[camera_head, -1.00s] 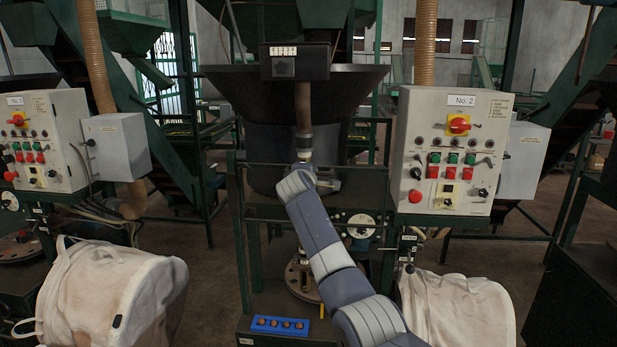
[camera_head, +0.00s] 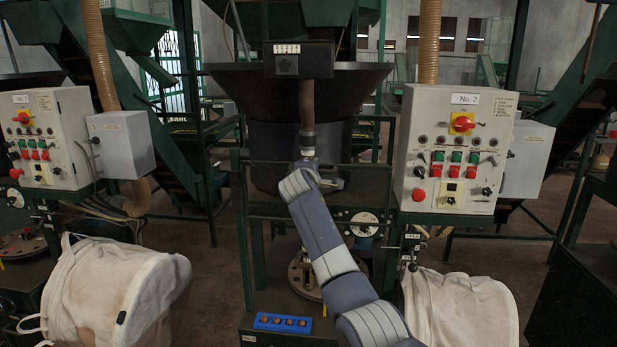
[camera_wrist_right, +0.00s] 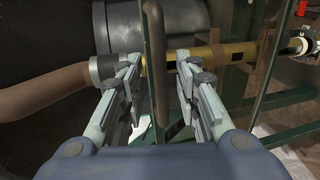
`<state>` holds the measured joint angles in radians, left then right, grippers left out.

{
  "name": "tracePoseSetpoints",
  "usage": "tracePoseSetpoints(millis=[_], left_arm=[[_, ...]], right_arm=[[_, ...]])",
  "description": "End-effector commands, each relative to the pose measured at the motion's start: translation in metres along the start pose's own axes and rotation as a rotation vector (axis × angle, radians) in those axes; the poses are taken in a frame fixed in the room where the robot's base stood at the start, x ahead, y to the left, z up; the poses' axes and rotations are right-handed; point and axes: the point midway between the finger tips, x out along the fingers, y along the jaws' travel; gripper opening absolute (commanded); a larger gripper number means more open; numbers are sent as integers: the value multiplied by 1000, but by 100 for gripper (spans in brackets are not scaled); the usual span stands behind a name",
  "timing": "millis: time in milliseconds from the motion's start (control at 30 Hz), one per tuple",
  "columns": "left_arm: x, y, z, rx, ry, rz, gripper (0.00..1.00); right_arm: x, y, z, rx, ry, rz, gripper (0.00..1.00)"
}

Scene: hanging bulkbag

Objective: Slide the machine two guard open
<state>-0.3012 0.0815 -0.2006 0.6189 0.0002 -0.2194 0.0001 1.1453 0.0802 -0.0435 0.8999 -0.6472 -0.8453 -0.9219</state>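My right arm reaches from the bottom right to the front of the middle machine, beside the No. 2 control panel (camera_head: 455,150). My right gripper (camera_wrist_right: 160,68) is open in the right wrist view. A vertical bar, seemingly the guard's handle (camera_wrist_right: 156,65), stands between its two fingers, with gaps visible beside it. The guard's clear panel is hard to make out; thin dark upright edges show near the bar. In the head view the right gripper (camera_head: 318,178) is small and the handle cannot be made out. My left gripper is not in view.
A black hopper (camera_head: 225,90) is above the guard area. The No. 3 panel (camera_head: 45,135) is at the left. A yellow pipe (camera_wrist_right: 225,53) runs behind the fingers.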

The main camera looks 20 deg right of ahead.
Motion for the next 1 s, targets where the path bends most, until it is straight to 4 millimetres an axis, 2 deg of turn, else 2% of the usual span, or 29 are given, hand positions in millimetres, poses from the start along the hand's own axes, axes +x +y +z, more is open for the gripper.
tracePoseSetpoints(millis=[700, 1000], left_arm=[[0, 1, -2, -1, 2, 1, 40], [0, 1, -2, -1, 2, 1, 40]], right_arm=[[-89, 0, 0, 0, 2, 1, 30], [-110, 0, 1, 0, 0, 1, 30]])
